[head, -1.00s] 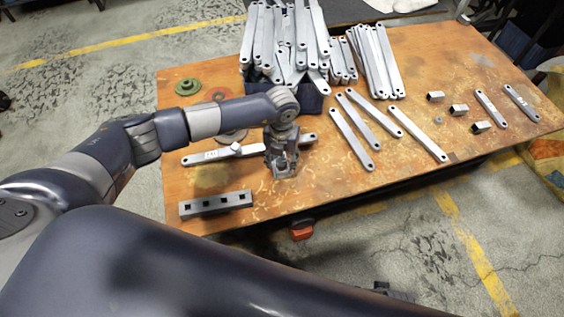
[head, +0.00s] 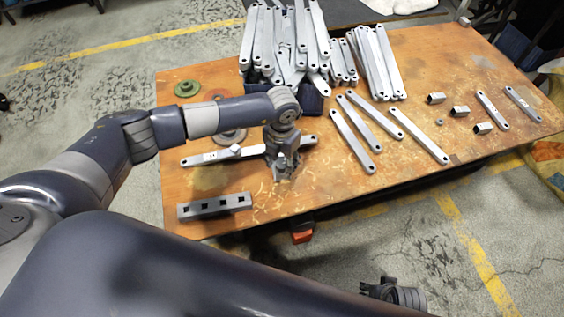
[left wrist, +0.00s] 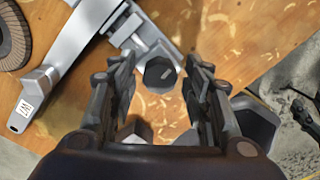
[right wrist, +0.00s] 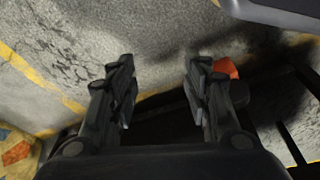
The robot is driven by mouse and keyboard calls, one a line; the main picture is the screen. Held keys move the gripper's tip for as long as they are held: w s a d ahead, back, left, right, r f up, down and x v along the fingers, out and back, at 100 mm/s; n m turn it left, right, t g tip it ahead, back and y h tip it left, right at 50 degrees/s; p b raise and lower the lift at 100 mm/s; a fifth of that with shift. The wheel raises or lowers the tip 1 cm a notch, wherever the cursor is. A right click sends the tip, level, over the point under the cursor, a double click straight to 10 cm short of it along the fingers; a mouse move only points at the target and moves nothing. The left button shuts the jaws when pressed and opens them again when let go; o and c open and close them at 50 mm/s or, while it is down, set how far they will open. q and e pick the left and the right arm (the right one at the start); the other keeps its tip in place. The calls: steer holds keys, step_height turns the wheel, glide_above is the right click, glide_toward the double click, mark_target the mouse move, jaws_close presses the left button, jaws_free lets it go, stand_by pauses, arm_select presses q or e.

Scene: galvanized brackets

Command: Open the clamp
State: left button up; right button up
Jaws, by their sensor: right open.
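A silver bar clamp (head: 208,158) lies on the wooden table in the head view, a small block on its bar. In the left wrist view the clamp (left wrist: 72,42) runs across the upper left, with a white label near one end. A short side arm leads to a dark knob (left wrist: 160,74). My left gripper (head: 284,171) points down at the clamp. In the left wrist view its open fingers (left wrist: 160,62) stand either side of the knob, with visible gaps. My right gripper (right wrist: 161,65) is open and empty above the floor; part of it shows in the head view (head: 376,289).
A grey bar with square holes (head: 214,206) lies near the table's front edge. Loose flat brackets (head: 352,142) lie to the right, and a bin (head: 311,101) full of brackets stands behind. A green disc (head: 187,88) is at the back left. An orange-red part (head: 302,237) shows below the front edge.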

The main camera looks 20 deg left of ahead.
arm_select(q)
steer(key=c, duration=0.8)
steer(key=shift+o, duration=0.2)
